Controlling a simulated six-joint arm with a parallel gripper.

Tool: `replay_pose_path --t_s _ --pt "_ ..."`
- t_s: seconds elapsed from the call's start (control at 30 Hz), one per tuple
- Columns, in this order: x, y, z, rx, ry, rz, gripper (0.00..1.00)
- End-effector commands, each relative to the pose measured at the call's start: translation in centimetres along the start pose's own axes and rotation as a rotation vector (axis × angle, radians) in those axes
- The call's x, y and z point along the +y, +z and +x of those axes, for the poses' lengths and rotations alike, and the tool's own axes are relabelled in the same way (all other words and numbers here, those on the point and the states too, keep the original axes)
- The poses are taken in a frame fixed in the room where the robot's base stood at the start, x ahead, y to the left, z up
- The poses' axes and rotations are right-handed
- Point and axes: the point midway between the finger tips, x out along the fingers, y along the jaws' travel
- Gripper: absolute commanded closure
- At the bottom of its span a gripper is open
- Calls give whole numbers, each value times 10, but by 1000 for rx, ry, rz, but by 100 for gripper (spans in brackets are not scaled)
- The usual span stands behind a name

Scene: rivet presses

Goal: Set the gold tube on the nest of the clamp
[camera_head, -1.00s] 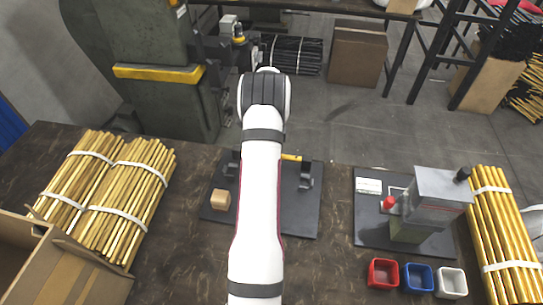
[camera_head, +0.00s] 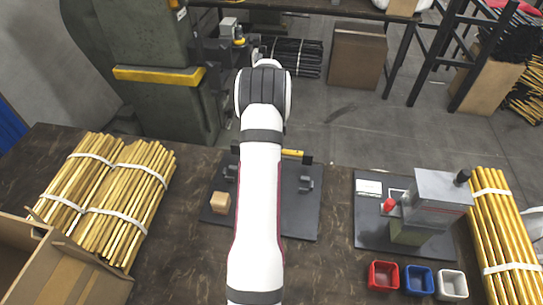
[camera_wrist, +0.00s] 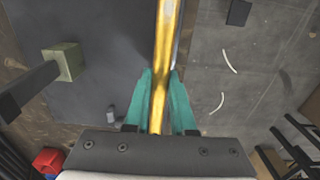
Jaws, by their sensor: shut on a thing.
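My gripper (camera_wrist: 158,98) has teal fingers shut on the gold tube (camera_wrist: 166,50), which runs up out of the wrist view. In the head view a short part of the gold tube (camera_head: 293,153) shows right of my arm, near the far edge of a dark base plate (camera_head: 292,215). Dark uprights stand on that plate, one right (camera_head: 305,183) and one left of my arm. I take this fixture for the clamp. My arm hides its middle, the nest and my fingers in the head view. I cannot tell whether the tube touches the fixture.
A tan block (camera_head: 220,202) sits on the plate's left side. A press (camera_head: 433,200) stands to the right, with red (camera_head: 383,274), blue (camera_head: 419,279) and white bins before it. Bundled gold tubes (camera_head: 105,195) lie left; more lie far right. Bare tabletop separates the two plates.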

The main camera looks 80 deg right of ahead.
Motion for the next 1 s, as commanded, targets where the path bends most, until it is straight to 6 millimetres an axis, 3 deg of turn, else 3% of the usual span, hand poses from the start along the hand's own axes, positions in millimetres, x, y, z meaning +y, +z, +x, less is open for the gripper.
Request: replay_pose_path --t_s 0.4,0.57,0.67,0.9,1.0 --pt "34 -83 -61 0 -3 5 100" --pt "43 -101 -73 -1 -1 2 100" --pt "47 -84 -75 -1 0 -4 100" --pt "62 -12 -70 -1 0 -6 100" --pt "66 0 -54 -1 5 -1 100"
